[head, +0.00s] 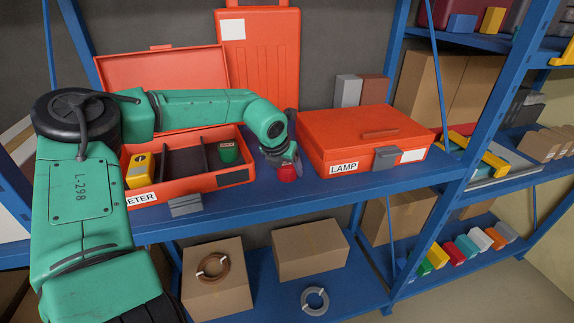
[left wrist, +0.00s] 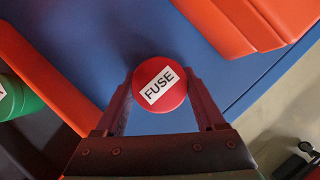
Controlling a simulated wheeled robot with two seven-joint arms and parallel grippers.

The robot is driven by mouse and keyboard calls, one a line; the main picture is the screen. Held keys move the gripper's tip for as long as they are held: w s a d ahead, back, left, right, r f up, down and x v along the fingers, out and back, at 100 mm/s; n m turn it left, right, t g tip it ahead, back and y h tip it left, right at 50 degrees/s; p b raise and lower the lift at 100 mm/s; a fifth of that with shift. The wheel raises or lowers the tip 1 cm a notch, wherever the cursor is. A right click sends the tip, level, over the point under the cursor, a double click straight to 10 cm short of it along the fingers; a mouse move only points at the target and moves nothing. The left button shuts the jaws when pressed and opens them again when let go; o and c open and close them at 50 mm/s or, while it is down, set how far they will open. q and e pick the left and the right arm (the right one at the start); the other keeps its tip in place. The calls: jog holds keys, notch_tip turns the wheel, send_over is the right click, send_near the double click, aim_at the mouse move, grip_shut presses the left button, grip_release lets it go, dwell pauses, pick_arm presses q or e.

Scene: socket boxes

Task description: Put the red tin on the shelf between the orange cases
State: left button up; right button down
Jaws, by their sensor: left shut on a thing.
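The red tin (head: 287,173) is at the blue shelf (head: 330,187), between the open orange case (head: 231,179) on the left and the closed orange case (head: 352,137) labelled LAMP on the right. In the left wrist view the red tin (left wrist: 159,84) shows its round top with a FUSE label. My left gripper (head: 285,160) is shut on it, with one finger on each side (left wrist: 160,100). The tin is at or close to the shelf surface; I cannot tell whether it touches. My right gripper is not in view.
The open case holds a yellow item (head: 139,171) and a green tin (head: 228,152). A third orange case (head: 259,60) stands upright behind. A grey box (head: 347,91) stands behind the LAMP case. Cardboard boxes (head: 310,251) sit on the lower shelf.

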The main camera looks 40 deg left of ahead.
pick_arm(q)
jog(key=shift+f, duration=0.1)
jog(key=o, duration=1.5)
jog(key=shift+r, duration=0.25)
jog(key=b+v, duration=0.3)
jog(key=v, duration=0.9)
jog(key=shift+f, duration=0.1)
